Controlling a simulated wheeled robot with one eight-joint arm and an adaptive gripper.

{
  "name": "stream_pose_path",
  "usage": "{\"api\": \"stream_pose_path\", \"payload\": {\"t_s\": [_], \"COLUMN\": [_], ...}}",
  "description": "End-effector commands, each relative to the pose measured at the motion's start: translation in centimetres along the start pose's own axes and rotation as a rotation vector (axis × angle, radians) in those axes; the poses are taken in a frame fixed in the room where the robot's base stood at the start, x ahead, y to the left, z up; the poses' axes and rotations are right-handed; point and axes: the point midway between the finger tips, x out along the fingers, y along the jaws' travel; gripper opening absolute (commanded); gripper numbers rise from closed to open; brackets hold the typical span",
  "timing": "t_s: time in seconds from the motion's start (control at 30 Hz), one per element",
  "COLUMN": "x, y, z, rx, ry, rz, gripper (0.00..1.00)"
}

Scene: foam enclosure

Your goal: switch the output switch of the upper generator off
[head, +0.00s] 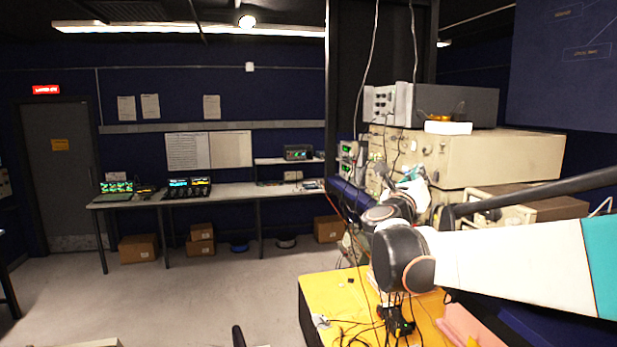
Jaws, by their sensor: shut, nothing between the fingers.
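A stack of instruments stands at the right. A wide beige unit (500,157) lies above another beige-brown unit (545,207), and both look like generators. Their front panels face left, with knobs and cables. The output switch is too small to make out, and so is its position. My gripper (405,178), small and partly teal, is close in front of the stack's panels at the upper beige unit's lower part. It looks shut and empty. I cannot tell whether it touches the panel. My arm hides much of the lower unit.
A grey instrument (455,104) sits on top of the stack with a white block (448,128) before it. Cables hang in front of the panels. A yellow bench top (325,290) with loose wires lies below. A long table (225,193) stands behind; the floor at left is clear.

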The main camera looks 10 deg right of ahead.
Motion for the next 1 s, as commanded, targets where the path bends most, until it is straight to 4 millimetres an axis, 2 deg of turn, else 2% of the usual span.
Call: {"api": "stream_pose_path", "payload": {"t_s": [1.0], "x": [0.78], "y": [-0.53], "z": [-0.53], "rx": [0.000], "ry": [0.000], "rz": [-0.001], "gripper": [0.00]}}
